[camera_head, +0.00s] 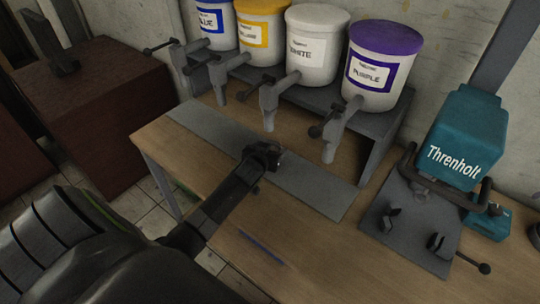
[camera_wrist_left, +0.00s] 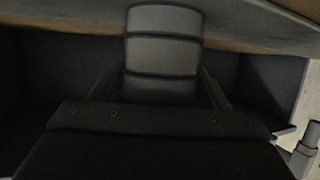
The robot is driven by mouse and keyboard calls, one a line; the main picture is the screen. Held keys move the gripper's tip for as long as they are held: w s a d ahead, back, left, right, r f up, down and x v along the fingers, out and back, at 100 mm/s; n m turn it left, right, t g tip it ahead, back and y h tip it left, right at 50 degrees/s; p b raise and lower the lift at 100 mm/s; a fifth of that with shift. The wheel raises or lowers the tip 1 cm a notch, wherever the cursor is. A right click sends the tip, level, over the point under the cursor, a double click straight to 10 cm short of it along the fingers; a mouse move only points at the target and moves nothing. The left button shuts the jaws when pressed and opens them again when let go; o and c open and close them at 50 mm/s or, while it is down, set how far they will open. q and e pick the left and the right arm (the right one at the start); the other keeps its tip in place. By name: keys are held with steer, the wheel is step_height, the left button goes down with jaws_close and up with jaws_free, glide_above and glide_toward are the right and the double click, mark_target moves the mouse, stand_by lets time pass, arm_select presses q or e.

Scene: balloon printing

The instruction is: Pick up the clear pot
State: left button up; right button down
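My left gripper (camera_head: 264,156) is dark and reaches over the grey strip on the table, in front of the dispensers. In the left wrist view, a smooth grey banded thing (camera_wrist_left: 164,42) with a rounded top lies between two dark finger-like parts. I cannot tell whether it is the clear pot or part of my gripper. No clear pot can be made out for certain in the head view, where the fingertips are small and dark. How far the fingers are apart is unclear. My right gripper is not in view.
Blue, yellow, white (camera_head: 315,45) and purple (camera_head: 378,68) paint tubs stand on a grey rack (camera_head: 372,150) with taps hanging over the grey strip (camera_head: 325,193). A teal machine (camera_head: 467,130) stands on a plate at right. A blue pen-like stick (camera_head: 263,249) lies on the wooden table (camera_head: 300,260).

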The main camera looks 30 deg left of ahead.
arm_select(q)
steer(key=c, duration=0.8)
steer(key=shift+r, duration=0.15)
